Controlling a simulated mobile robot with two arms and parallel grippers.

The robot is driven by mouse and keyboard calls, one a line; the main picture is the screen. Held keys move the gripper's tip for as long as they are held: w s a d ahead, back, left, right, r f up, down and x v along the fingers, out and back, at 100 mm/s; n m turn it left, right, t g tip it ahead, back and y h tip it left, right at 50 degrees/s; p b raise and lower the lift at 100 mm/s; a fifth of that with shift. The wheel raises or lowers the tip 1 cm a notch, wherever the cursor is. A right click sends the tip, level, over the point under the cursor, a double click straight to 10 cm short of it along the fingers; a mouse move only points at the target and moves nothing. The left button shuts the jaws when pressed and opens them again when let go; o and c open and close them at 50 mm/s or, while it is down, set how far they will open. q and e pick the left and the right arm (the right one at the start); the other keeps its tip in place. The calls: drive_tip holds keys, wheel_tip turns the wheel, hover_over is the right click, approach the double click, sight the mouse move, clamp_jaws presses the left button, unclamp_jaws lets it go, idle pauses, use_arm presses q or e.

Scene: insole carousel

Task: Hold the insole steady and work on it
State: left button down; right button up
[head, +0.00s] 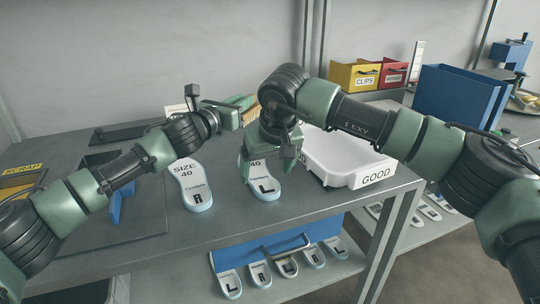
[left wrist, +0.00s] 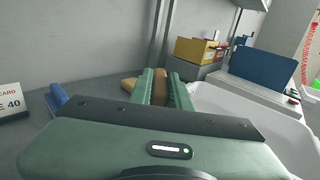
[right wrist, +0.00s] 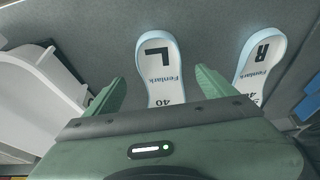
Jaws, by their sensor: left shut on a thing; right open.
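A white insole marked L (head: 264,184) lies on the grey table, and it also shows in the right wrist view (right wrist: 160,75). My right gripper (head: 268,165) is open above it, with one finger on each side in the right wrist view (right wrist: 158,90). I cannot tell whether the fingers touch it. A second insole, marked R and size 40 (head: 190,186), lies to its left. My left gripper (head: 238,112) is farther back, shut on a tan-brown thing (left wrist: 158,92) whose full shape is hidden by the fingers.
A white tray marked GOOD (head: 365,179) stands at the right of the table. Yellow CLIPS (head: 351,75) and red (head: 395,72) bins and a large blue bin (head: 455,95) stand behind. A SCRAP container (head: 22,180) is at left. Several insoles lie on the lower shelf.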

sight(264, 183)
drive_tip(key=shift+x, duration=1.8)
drive_tip(key=c, duration=1.4)
drive_tip(key=shift+c, duration=0.2)
use_arm(q)
drive_tip(key=shift+s+d, duration=0.45)
drive_tip(key=shift+d, duration=0.15)
drive_tip(key=shift+f, duration=4.45)
